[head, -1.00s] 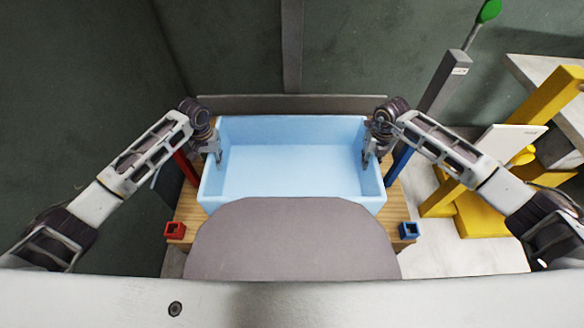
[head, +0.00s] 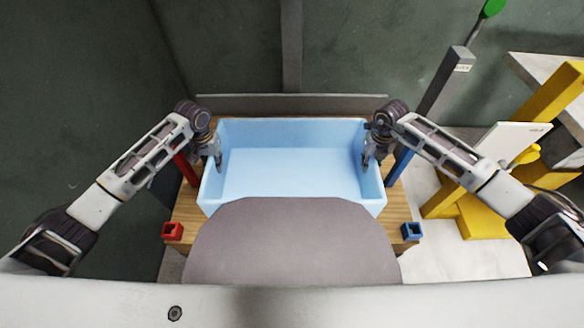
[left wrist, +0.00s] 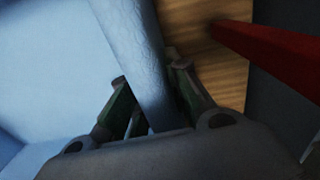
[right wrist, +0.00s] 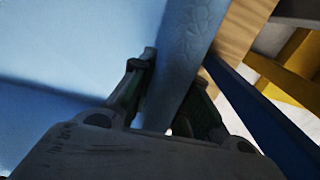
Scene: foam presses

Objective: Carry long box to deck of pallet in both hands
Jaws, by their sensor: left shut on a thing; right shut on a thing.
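The long box is a light blue open-topped box (head: 290,172), empty inside, in the middle of the head view. My left gripper (head: 217,160) is shut on its left end wall; in the left wrist view the fingers (left wrist: 150,90) straddle that wall (left wrist: 135,50). My right gripper (head: 367,160) is shut on the right end wall; in the right wrist view the fingers (right wrist: 170,85) straddle that wall (right wrist: 185,50). A wooden surface (head: 188,205), perhaps the pallet deck, lies under the box. Whether the box touches it I cannot tell.
A red post (head: 186,168) and red socket (head: 173,230) stand at left, a blue post (head: 399,168) and blue socket (head: 411,230) at right. A grey lever post with a green knob (head: 492,8) and yellow frames (head: 550,105) are further right.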

